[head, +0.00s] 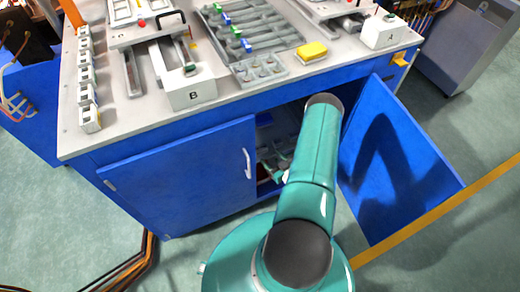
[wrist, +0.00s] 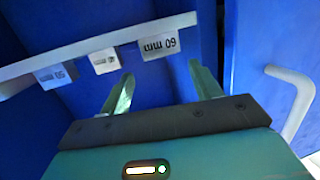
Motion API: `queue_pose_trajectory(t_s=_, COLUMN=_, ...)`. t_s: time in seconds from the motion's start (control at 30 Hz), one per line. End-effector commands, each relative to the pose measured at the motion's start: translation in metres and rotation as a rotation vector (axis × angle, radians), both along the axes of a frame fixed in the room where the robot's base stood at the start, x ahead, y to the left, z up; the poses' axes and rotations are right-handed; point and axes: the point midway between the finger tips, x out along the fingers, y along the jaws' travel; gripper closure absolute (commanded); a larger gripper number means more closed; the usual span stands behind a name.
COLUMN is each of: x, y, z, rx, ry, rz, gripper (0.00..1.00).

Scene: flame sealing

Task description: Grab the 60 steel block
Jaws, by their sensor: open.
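The 60 steel block (wrist: 160,46) is a grey block whose "60 mm" label appears upside down in the wrist view. It sits along a pale shelf edge (wrist: 100,46) inside the blue cabinet. My gripper (wrist: 162,68) is open, its two teal fingers pointing toward this block. The block lies just beyond the fingertips and roughly between them; nothing is held. I cannot tell the exact gap. In the head view my arm reaches into the open cabinet, and the steel blocks cannot be made out.
A white door handle (wrist: 293,100) stands right of the gripper. In the head view, the left cabinet door (head: 190,175) and the open right door (head: 385,165) flank my arm. The workbench top (head: 330,72) above carries fixtures and a yellow sponge-like block (head: 312,51).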

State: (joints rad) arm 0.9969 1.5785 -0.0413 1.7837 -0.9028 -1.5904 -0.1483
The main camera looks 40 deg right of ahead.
Motion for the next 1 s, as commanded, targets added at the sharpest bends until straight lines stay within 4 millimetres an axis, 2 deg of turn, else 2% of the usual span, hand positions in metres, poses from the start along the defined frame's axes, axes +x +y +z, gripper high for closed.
queue_pose_trajectory(t_s=0.27, x=0.023, y=-0.001, z=-0.003, rx=-0.001, ry=0.0, rz=0.001, gripper=0.37)
queue_pose_trajectory(t_s=0.5, x=0.06, y=-0.003, z=-0.008, rx=0.0, ry=-0.001, rz=0.0, gripper=0.37)
queue_pose_trajectory(t_s=0.77, x=0.065, y=-0.004, z=-0.009, rx=0.0, ry=0.001, rz=-0.001, gripper=0.37)
queue_pose_trajectory(t_s=1.0, x=0.064, y=-0.004, z=-0.009, rx=0.0, ry=0.0, rz=-0.001, gripper=0.81)
